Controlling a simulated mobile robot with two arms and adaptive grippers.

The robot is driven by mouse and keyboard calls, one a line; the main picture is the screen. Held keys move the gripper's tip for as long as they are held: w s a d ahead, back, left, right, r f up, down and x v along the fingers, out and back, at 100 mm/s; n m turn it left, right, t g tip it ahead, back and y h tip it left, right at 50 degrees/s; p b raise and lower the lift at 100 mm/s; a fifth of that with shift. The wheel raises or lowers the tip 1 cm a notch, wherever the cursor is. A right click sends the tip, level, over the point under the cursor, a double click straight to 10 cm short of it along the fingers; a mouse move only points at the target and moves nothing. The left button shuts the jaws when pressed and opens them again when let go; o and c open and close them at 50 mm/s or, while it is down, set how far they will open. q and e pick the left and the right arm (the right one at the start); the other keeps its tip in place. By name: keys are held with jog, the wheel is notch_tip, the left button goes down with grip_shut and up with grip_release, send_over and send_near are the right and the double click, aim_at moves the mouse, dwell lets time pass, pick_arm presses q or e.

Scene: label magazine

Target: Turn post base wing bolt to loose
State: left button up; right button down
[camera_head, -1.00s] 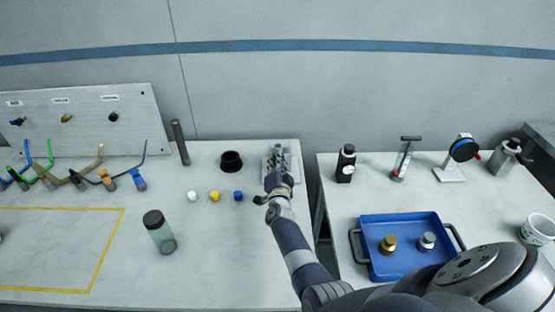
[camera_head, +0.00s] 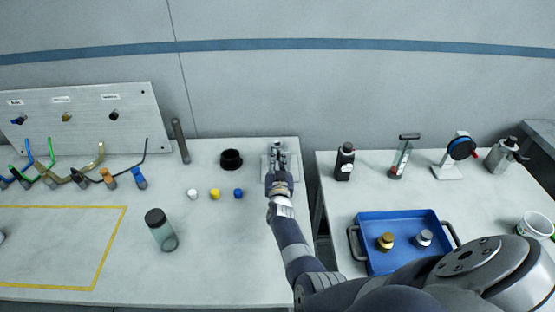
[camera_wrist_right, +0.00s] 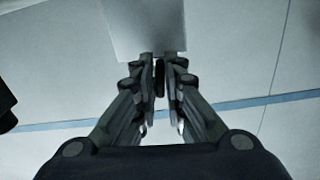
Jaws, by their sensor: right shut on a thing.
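My right gripper (camera_head: 278,150) reaches to the light metal post base (camera_head: 265,172) near the back right of the left table, and covers most of it. In the right wrist view the two dark fingers (camera_wrist_right: 161,72) are close together, with a narrow dark piece (camera_wrist_right: 159,78) between them. I take this piece for the wing bolt; its wings and its angle are hidden by the fingers. A pale flat plate (camera_wrist_right: 140,28) shows just beyond the fingertips. My left gripper is not in view.
A black ring-shaped cup (camera_head: 231,160) and white, yellow and blue caps (camera_head: 215,194) stand left of the base. A dark post (camera_head: 180,141) stands farther left. Right of the table gap are a dark bottle (camera_head: 345,162) and a blue tray (camera_head: 370,262).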

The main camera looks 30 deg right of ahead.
jog(key=shift+f+n, duration=0.1)
jog(key=shift+n, duration=0.5)
jog(key=c, duration=1.7)
grip_release()
jog(key=shift+m, duration=0.3)
